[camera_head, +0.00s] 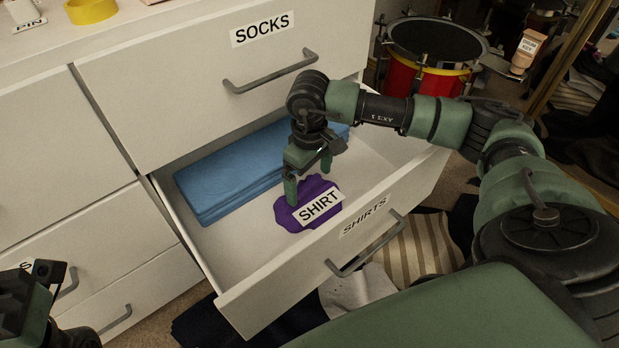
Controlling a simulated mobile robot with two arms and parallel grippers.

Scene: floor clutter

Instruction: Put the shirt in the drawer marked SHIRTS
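The purple shirt (291,217), with a white SHIRT tag, lies as a crumpled blob inside the open drawer marked SHIRTS (365,228), near its front wall. My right gripper (308,187) reaches down into this drawer at the shirt's back edge. Its two fingers are spread apart with nothing visibly clamped between them. One fingertip overlaps the shirt in the picture; I cannot tell whether it touches. My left arm's end shows only partly at the lower left corner, and its fingers cannot be made out.
Folded blue cloth (225,175) lies at the back of the same drawer. The SOCKS drawer (190,85) juts out above it. A yellow ring (92,10) sits on the dresser top. A red drum (425,75) stands behind, and striped cloth (420,250) lies on the floor.

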